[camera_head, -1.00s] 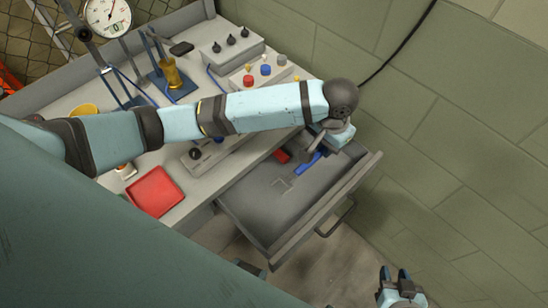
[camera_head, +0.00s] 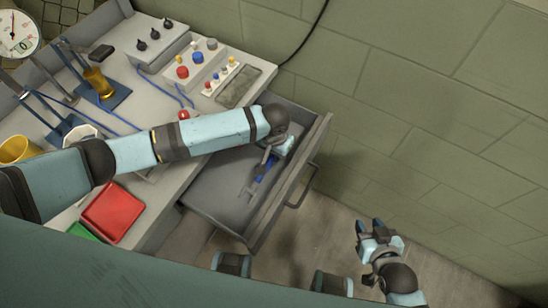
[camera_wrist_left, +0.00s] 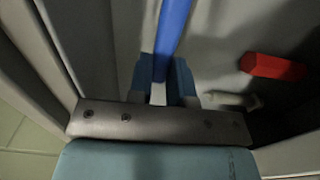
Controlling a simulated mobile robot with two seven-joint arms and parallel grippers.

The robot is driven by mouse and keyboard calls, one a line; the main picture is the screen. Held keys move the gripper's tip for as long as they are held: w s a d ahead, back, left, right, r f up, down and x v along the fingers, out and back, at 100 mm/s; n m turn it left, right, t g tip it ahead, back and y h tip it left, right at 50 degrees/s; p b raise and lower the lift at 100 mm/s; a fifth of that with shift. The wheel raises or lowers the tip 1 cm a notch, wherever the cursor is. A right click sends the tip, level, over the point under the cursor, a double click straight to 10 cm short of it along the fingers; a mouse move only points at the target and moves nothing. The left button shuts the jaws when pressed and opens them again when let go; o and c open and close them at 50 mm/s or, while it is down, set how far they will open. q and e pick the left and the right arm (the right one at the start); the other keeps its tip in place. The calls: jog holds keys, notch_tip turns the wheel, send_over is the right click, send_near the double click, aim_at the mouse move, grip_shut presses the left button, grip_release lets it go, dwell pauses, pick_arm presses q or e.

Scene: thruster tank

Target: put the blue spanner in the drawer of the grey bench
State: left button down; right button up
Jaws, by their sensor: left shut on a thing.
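The blue spanner (camera_head: 262,174) is inside the open drawer (camera_head: 213,198) of the grey bench (camera_head: 163,218). My left gripper (camera_head: 268,160) reaches down into the drawer and is shut on the spanner. In the left wrist view the spanner (camera_wrist_left: 172,32) runs up from between the two fingers (camera_wrist_left: 160,80). I cannot tell whether the spanner touches the drawer floor. My right gripper (camera_head: 370,228) is empty, with its fingers apart, over the floor to the right of the drawer.
A red piece (camera_wrist_left: 273,66) lies in the drawer beside the spanner. The bench top holds a red tray (camera_head: 112,212), a yellow cup (camera_head: 17,149) and control boxes (camera_head: 190,68). A green wall (camera_head: 420,120) stands close at the right.

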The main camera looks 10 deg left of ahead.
pick_arm(q)
jog(key=shift+f, duration=1.9)
jog(key=c, duration=1.1)
grip_release()
jog(key=shift+f, duration=0.15)
jog(key=shift+o, duration=0.2)
notch_tip(320, 180, up, 12)
jog(key=shift+r+p, duration=0.15)
jog(key=shift+p, duration=0.2)
